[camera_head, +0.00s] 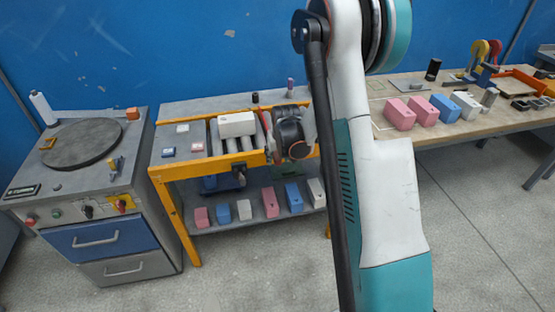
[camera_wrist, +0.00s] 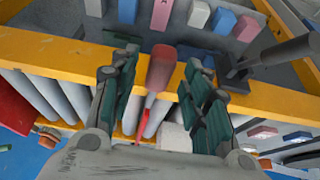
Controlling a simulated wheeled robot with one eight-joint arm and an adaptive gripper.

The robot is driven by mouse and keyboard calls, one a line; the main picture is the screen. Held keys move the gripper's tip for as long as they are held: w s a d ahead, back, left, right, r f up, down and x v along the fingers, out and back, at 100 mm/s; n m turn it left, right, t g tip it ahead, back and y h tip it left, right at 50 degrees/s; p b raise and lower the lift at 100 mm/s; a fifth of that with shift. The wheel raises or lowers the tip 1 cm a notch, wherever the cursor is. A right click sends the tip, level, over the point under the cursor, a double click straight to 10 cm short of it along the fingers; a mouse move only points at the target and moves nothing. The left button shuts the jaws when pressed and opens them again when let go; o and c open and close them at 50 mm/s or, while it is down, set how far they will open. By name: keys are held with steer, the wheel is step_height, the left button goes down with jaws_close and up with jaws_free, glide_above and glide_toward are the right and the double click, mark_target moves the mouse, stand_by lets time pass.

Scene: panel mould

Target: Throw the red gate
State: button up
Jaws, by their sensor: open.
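A lever with a rounded red grip (camera_wrist: 161,68) and a thin red shaft (camera_wrist: 145,122) shows in the wrist view, crossing the yellow rail. My gripper (camera_wrist: 158,88) is open, with a dark finger on each side of the red grip. I see gaps on both sides, and I cannot tell whether either finger touches it. In the head view my gripper (camera_head: 292,137) is at the front right of the yellow-framed roller bench (camera_head: 203,168). There it and my arm hide most of the lever.
A dark grey lever (camera_wrist: 278,53) stands beside my gripper on the yellow rail (camera_wrist: 45,52). A white block (camera_head: 237,124) sits on the rollers. Several coloured blocks stand on the lower shelf (camera_head: 238,218). A machine with a round plate (camera_head: 82,143) is left.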

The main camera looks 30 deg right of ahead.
mark_target(278, 165)
steer(key=shift+w+f, duration=0.15)
steer(key=shift+f, duration=0.3)
jaws_close()
step_height(278, 165, down, 5)
steer(key=b, duration=0.4)
steer(key=shift+f, duration=0.2)
jaws_free()
